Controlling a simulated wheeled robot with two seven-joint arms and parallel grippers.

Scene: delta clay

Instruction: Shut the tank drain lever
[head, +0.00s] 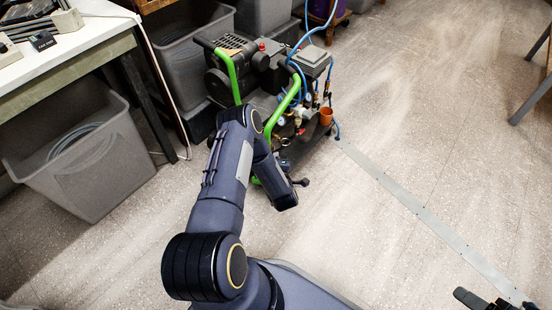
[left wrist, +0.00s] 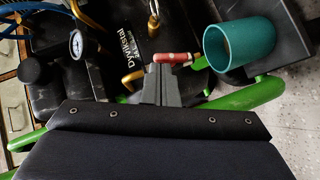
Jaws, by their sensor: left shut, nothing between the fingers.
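A compressor with green tube handles (head: 273,124) stands on the floor in the head view. In the left wrist view a small red lever handle (left wrist: 173,58) sits among brass fittings. I take it for the tank drain lever, but cannot confirm this. My left gripper (head: 303,182) is low at the compressor's near side. In the left wrist view its fingers (left wrist: 161,72) are shut and empty, with the tips close to the red handle; contact cannot be told. My right gripper (head: 490,302) is partly cut off at the bottom right.
A teal cup (left wrist: 238,43) is right of the red handle, and a gauge (left wrist: 76,45) is to the left. A green tube (left wrist: 235,103) runs close to my left gripper. A grey bin (head: 82,160) and a workbench (head: 65,50) stand left. The floor at right is mostly clear.

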